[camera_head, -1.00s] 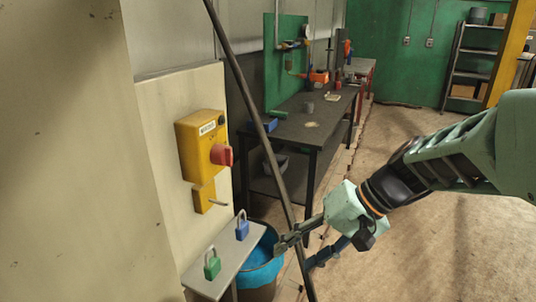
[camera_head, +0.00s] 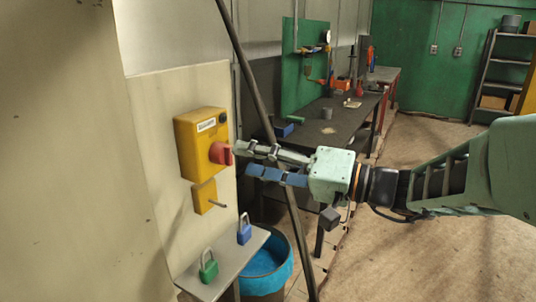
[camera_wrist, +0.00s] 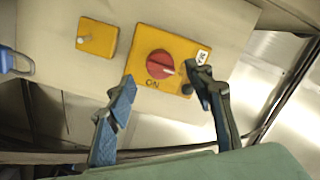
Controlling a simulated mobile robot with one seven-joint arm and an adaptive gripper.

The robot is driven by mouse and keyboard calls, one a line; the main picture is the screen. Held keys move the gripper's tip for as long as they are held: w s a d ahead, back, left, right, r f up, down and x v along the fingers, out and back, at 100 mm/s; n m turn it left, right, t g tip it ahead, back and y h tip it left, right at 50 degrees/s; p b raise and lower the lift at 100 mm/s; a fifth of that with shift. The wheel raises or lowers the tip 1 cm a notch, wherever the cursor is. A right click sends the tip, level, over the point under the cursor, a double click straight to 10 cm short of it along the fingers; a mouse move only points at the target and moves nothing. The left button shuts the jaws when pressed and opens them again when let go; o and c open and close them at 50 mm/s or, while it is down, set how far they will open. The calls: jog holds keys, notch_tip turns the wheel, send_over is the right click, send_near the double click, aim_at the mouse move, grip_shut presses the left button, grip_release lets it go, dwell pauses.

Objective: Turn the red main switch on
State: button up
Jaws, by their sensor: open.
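The red main switch (camera_head: 221,154) is a rotary knob on a yellow box (camera_head: 201,146) fixed to the pale panel at left. The fingers (camera_wrist: 157,84) show on either side of the knob in the wrist view. I cannot tell whether they touch it.
A smaller yellow plate with a pin (camera_head: 204,196) is below the box. A shelf (camera_head: 238,268) holds a green padlock (camera_head: 208,267) and a blue padlock (camera_head: 244,230). A dark slanted pole (camera_head: 262,110) stands close to my gripper. A blue-lined bin (camera_head: 270,272) is below.

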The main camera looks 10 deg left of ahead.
aim_at(232, 157)
jog(key=x, duration=0.5)
jog(key=shift+a, duration=0.1)
jog(key=c, duration=1.1)
jog(key=shift+c, duration=0.3)
